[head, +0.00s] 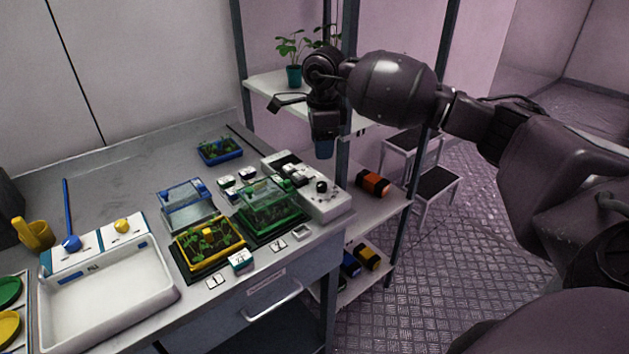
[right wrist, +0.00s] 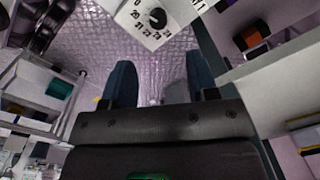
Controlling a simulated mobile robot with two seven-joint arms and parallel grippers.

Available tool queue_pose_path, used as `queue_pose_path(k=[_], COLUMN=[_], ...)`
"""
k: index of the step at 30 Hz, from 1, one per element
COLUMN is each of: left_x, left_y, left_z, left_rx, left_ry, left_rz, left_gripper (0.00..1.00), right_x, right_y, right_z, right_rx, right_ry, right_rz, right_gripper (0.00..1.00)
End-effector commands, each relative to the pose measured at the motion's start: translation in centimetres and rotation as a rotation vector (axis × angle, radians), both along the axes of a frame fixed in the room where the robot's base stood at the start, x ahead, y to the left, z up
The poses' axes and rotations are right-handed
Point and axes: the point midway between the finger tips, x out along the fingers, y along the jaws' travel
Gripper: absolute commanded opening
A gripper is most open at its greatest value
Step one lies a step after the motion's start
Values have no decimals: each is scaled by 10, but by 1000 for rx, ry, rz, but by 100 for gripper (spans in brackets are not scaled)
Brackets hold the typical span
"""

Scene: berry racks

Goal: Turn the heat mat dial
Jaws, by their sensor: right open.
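The heat mat dial is a round black knob (head: 321,186) on the white control box (head: 333,208) at the right end of the bench. In the right wrist view the knob (right wrist: 157,18) sits at the top, on a white face (right wrist: 137,21) with printed numbers around it. Its exact setting is too small to read. My right gripper (head: 324,154) points down above the box, apart from the knob. In the right wrist view its two dark blue fingers (right wrist: 162,82) are spread, with nothing between them. My left gripper is not in view.
A green tray with a clear cover (head: 268,205) and a yellow seedling tray (head: 210,243) stand left of the box. A white basin (head: 110,300) is at the front left. A rack with a post (head: 343,165) and shelves stands close behind and right of the box.

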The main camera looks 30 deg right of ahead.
Motion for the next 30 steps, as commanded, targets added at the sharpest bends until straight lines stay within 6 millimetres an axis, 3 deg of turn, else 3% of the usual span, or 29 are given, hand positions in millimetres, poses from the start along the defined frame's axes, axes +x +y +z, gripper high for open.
queue_pose_path(k=[8, 21, 30], left_x=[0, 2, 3], left_y=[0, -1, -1], left_z=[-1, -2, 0], left_rx=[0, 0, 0], left_ry=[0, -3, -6], left_rz=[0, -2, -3], left_gripper=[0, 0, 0], right_x=[-2, -1, 0], right_y=[0, -1, -1], right_z=[-21, -91, -108], right_rx=[-3, -2, -2], right_ry=[17, 16, 14], right_rz=[23, 22, 22], right_gripper=[54, 54, 54])
